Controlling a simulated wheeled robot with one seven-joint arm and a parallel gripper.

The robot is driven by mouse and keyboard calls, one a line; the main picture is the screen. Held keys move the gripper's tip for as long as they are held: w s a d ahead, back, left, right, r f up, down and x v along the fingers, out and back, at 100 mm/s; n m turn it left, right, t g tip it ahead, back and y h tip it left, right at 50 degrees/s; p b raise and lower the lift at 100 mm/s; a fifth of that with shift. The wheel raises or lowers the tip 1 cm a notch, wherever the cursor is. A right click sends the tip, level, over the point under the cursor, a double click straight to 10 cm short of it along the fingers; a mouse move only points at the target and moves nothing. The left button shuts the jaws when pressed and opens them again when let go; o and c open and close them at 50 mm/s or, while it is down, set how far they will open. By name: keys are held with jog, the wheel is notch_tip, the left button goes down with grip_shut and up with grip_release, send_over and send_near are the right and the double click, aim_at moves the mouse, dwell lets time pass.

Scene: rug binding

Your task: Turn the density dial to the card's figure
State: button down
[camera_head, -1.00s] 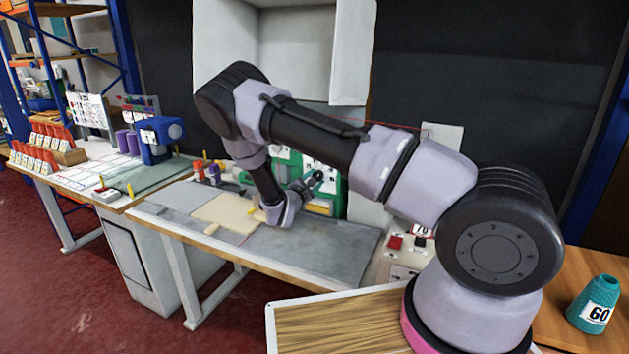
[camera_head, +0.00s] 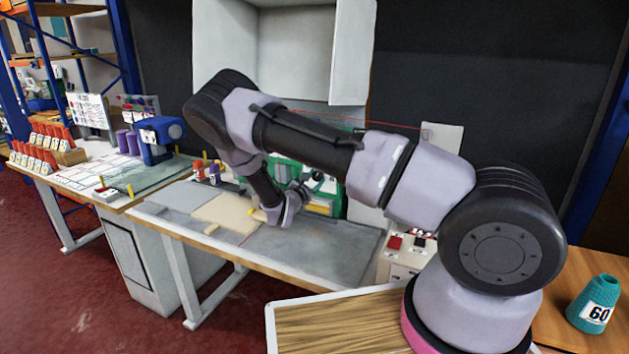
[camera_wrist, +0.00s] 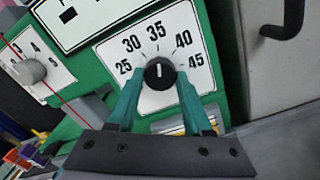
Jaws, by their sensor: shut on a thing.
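The density dial is a black round knob (camera_wrist: 160,74) with a white mark, on a white scale plate (camera_wrist: 186,22) reading 25, 30, 35, 40 and 45. In the wrist view the mark points up, about at 35. My gripper (camera_wrist: 161,78) has its teal fingers closed on the knob from both sides, covering parts of the plate's lower half. In the head view my gripper is at the green machine (camera_head: 283,172), and my arm hides the dial. I cannot tell which card bears the figure.
In the wrist view a grey knob (camera_wrist: 30,72) with a small-number scale is at left, and a grey door with a black handle (camera_wrist: 287,22) is at right. The bench (camera_head: 310,250) in front is mostly clear. A teal cone (camera_head: 594,300) marked 60 stands at far right.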

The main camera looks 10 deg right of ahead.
jog(key=shift+c, duration=1.6)
grip_release()
jog(key=shift+a, duration=0.1)
jog(key=v, duration=1)
jog(key=shift+s+a, duration=0.15)
jog(key=shift+s, duration=0.2)
